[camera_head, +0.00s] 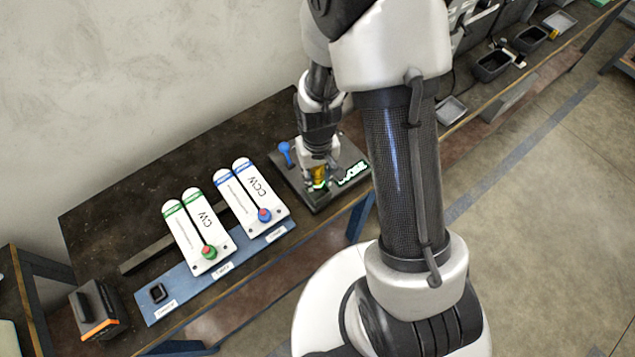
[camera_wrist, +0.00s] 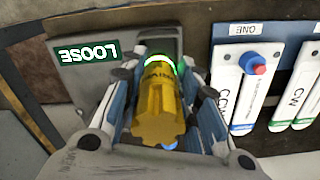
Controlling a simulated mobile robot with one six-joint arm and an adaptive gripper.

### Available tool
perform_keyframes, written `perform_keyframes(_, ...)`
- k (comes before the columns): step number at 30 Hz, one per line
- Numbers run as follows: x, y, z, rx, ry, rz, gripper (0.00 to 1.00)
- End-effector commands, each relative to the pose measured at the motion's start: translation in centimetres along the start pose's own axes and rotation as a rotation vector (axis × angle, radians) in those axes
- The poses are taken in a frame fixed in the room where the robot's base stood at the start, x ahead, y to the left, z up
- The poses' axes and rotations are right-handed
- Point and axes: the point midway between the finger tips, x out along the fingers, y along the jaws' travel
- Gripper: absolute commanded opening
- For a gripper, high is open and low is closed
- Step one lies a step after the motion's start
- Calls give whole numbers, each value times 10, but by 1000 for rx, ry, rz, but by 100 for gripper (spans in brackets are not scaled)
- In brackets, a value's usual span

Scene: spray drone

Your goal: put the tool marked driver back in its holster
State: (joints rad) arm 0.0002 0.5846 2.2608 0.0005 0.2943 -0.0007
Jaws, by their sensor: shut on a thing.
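A yellow tool with a green ring (camera_wrist: 160,110) is between the fingers of my gripper (camera_wrist: 161,78), which is shut on it. Lettering on its side is partly readable and looks like part of "driver". In the head view the yellow tool (camera_head: 319,174) and my gripper (camera_head: 318,184) are low over the dark tray marked LOOSE (camera_head: 325,200); I cannot tell whether the tool touches it. The tray also shows in the wrist view (camera_wrist: 78,85). A small black square socket (camera_head: 158,293) sits at the left end of a blue strip (camera_head: 190,290); its label is too small to read.
On the blue strip lie white panels marked CW (camera_head: 198,230) and CCW (camera_head: 251,195), with green and blue knobs. A blue-headed item (camera_head: 285,152) is on the tray's far left. A black and orange box (camera_head: 97,308) stands at the bench's left end.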

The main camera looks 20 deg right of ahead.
Motion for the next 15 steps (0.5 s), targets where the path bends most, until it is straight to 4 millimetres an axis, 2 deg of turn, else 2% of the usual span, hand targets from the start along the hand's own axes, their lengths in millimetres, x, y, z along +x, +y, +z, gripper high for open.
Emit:
perform_keyframes(7,37,0,1,0,-4,0,0)
perform_keyframes(15,38,0,0,0,0,0,0)
